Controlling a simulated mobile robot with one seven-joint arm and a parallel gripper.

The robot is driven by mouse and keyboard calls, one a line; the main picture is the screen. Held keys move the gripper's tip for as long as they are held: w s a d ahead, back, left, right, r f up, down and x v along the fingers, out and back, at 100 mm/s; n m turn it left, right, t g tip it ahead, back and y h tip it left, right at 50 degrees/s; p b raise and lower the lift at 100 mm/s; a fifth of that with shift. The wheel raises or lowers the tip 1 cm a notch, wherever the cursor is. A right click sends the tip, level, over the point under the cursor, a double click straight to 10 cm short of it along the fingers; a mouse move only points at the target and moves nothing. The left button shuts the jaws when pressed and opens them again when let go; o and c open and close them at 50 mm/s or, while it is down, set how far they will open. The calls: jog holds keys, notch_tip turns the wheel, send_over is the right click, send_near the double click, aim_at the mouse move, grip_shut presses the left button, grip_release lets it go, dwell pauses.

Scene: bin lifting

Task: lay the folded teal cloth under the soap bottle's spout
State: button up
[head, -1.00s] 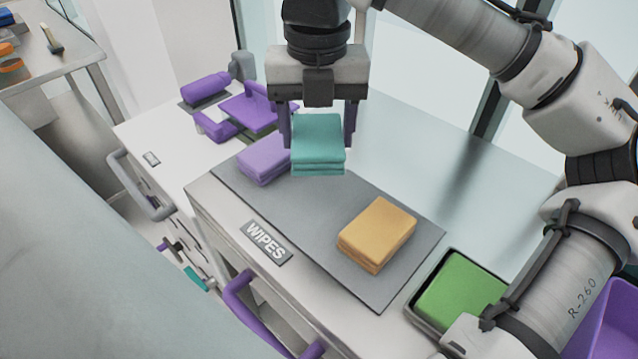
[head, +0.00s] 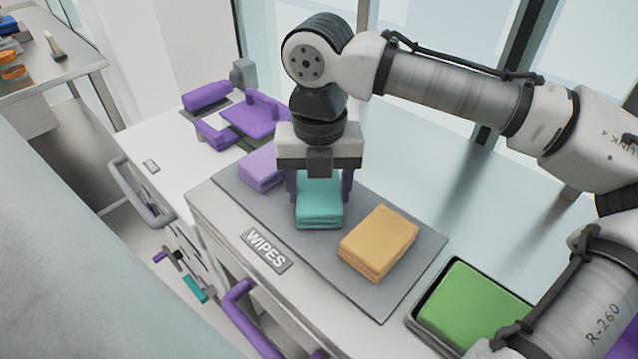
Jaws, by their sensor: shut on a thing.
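The folded teal cloth (head: 319,203) is between the fingers of my gripper (head: 319,186), which is shut on it. The cloth is low over the grey mat marked WIPES (head: 228,178) and seems to rest on it, though its underside is hidden. It is between a folded lavender cloth (head: 259,168) on the left and a folded orange cloth (head: 378,243) on the right. I cannot make out a soap bottle or its spout in this view.
Purple equipment (head: 250,118) with a grey part stands at the back left of the white counter (head: 146,140). A dark tray (head: 420,323) with a green pad (head: 470,302) is at the lower right. The counter behind the mat is largely clear.

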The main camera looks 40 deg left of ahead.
jog(key=o, duration=1)
jog(key=shift+f, duration=0.1)
jog(key=shift+c, duration=0.2)
